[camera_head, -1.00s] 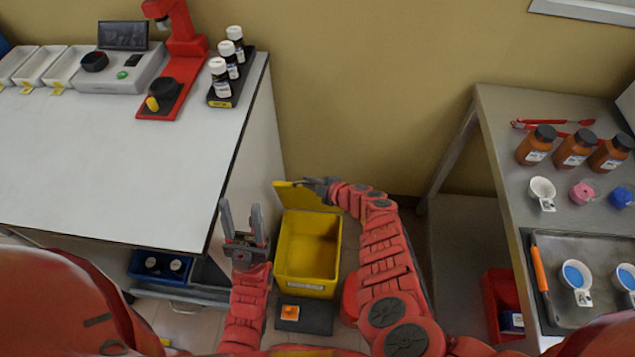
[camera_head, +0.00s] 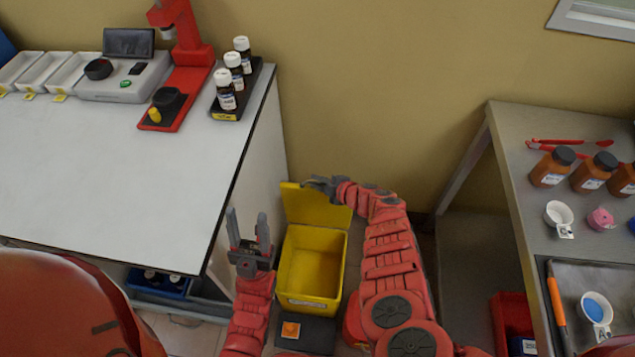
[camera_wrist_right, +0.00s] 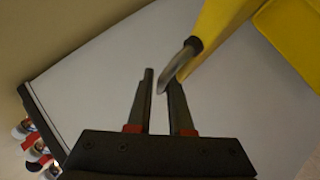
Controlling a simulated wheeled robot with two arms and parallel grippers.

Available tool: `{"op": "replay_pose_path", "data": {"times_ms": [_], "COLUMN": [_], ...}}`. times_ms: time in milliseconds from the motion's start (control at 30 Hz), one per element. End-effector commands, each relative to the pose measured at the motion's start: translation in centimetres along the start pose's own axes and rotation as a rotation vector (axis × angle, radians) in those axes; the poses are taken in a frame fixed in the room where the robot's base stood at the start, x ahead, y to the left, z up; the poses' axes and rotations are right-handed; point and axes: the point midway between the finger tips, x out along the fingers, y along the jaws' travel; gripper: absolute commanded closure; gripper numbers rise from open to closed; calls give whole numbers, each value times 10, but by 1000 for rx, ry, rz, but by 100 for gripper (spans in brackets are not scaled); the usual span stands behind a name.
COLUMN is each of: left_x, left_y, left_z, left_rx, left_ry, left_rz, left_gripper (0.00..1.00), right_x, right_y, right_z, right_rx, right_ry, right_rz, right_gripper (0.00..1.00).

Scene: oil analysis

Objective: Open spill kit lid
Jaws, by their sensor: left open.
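The yellow spill kit box (camera_head: 342,262) stands on the floor between the two benches, its inside showing. Its yellow lid (camera_head: 305,206) is raised at the back of the box, against the wall side. My right gripper (camera_head: 318,183) is at the lid's top edge. In the right wrist view, a curved grey handle (camera_wrist_right: 186,55) on the lid reaches in at my right gripper's fingertips (camera_wrist_right: 161,80). The fingers are apart, with a gap showing beside the handle; contact is unclear. My left gripper (camera_head: 249,230) is open and empty, pointing up left of the box.
A white bench (camera_head: 110,160) with bottles and a red instrument stands close on the left. A grey metal table (camera_head: 510,190) stands on the right. A black pad with an orange label (camera_head: 291,330) lies in front of the box. A blue bin (camera_head: 150,284) is under the left bench.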

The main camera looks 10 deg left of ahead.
Motion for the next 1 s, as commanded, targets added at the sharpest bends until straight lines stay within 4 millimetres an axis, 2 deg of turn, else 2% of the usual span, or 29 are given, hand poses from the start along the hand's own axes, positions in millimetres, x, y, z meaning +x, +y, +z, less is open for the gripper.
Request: {"op": "replay_pose_path", "data": {"times_ms": [33,100,433,567,767,1000], "left_x": [0,0,0,7,37,67], "left_y": [0,0,0,0,-2,-3], "left_z": [0,0,0,-1,-6,-11], "left_rx": [0,0,0,0,0,0], "left_ry": [0,0,0,0,0,0], "left_rz": [0,0,0,0,0,0], "left_gripper": [50,50,50,50,50,50], "right_x": [0,0,0,-7,-42,-97], "right_y": [0,0,-2,-3,1,4], "right_z": [0,0,0,-1,-3,-2], "right_rx": [0,0,0,1,1,-1], "right_ry": [0,0,0,-2,-6,-5], "right_rz": [0,0,-4,-8,-10,-2], "right_gripper": [70,58,58,58,58,58]}}
